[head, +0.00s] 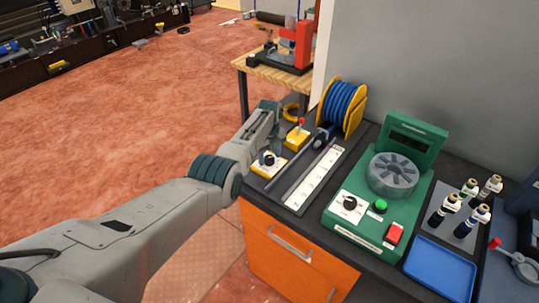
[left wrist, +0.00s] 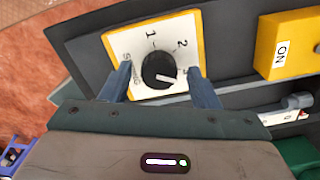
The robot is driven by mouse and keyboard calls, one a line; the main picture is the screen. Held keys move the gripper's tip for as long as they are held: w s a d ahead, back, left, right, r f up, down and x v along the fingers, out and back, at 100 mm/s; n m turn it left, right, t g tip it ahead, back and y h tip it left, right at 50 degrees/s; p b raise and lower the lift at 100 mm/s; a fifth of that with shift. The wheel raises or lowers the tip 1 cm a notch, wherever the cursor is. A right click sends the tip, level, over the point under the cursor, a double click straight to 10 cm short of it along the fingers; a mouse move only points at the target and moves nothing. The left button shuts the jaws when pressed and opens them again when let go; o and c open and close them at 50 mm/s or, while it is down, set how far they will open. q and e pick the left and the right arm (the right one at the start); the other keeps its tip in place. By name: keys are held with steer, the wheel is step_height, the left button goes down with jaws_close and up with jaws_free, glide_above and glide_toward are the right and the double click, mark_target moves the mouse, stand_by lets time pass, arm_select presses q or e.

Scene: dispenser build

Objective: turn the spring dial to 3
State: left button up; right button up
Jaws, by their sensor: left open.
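The spring dial (left wrist: 158,68) is a black knob on a white plate with a yellow frame, marked SPRING, 1 and 2. A further mark is partly hidden by the right-hand finger. In the head view the dial (head: 267,159) sits at the front left of the dark bench board. My left gripper (left wrist: 160,85) is open, with one finger on each side of the knob; I cannot tell whether they touch it. In the head view the hand (head: 262,128) is beside the dial, its fingertips unclear.
A yellow ON switch box (left wrist: 285,47) is right of the dial. A blue hose reel (head: 342,107) stands behind.

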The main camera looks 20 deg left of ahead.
mark_target(269, 158)
arm_select(q)
steer(key=shift+r, duration=0.1)
steer(key=shift+r, duration=0.2)
step_height(269, 158, up, 10)
steer(key=b, duration=0.1)
steer(key=shift+r+b, duration=0.15)
steer(key=shift+b, duration=0.15)
